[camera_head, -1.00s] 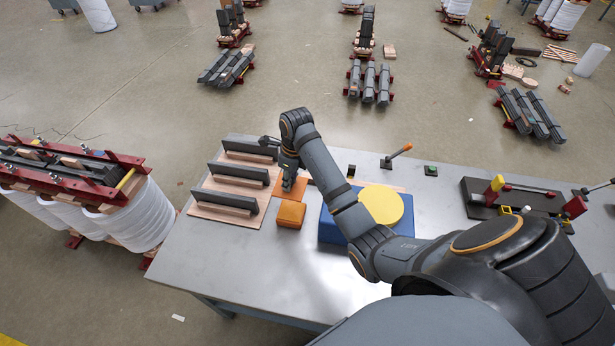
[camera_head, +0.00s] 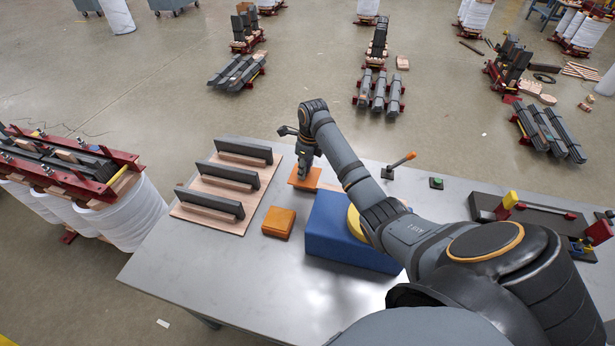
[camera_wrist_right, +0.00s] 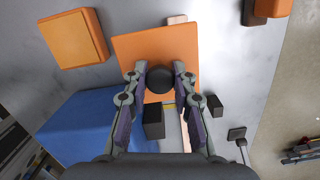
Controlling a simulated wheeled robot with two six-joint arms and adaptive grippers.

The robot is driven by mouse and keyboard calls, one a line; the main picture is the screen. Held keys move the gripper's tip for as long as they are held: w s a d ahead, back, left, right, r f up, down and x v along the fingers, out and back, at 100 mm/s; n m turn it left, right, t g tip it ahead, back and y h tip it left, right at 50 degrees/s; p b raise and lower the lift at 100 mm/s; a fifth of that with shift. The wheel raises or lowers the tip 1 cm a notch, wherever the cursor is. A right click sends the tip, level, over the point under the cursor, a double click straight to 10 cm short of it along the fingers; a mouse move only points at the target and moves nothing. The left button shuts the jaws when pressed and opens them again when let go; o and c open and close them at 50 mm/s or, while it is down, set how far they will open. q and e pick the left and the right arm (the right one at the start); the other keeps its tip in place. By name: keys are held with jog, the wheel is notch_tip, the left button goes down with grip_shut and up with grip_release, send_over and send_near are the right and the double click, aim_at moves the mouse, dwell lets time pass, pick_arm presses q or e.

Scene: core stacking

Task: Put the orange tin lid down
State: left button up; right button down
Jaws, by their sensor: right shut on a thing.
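The orange tin lid (camera_head: 312,181) is a flat square plate with a black knob, which shows in the right wrist view (camera_wrist_right: 160,82). My right gripper (camera_head: 303,172) is shut on the knob, with a finger on each side of it. The lid is over the grey table behind the blue box; I cannot tell whether it touches the table. The orange tin (camera_head: 278,223) stands apart from the lid, nearer the front, and also shows in the wrist view (camera_wrist_right: 72,38). My left gripper is not in view.
A blue box (camera_head: 325,230) with a yellow disc (camera_head: 355,224), partly hidden by my arm, stands close by. A wooden board (camera_head: 210,219) with several dark bars lies left. A lever (camera_head: 401,161) and green button (camera_head: 437,183) are at right. The front left table (camera_head: 195,265) is clear.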

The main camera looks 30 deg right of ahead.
aim_at(307, 176)
jog(key=f, duration=0.1)
jog(key=w+d+f, duration=0.2)
jog(key=shift+f, duration=0.25)
jog(key=shift+d+f, duration=0.1)
jog(key=shift+f, duration=1.55)
jog(key=shift+f, duration=0.1)
jog(key=c, duration=1.1)
grip_release()
jog(key=r, duration=0.8)
jog(key=s+r, duration=0.1)
jog(key=r, duration=0.3)
jog(key=shift+s+d+r, duration=0.1)
jog(key=shift+d, duration=0.25)
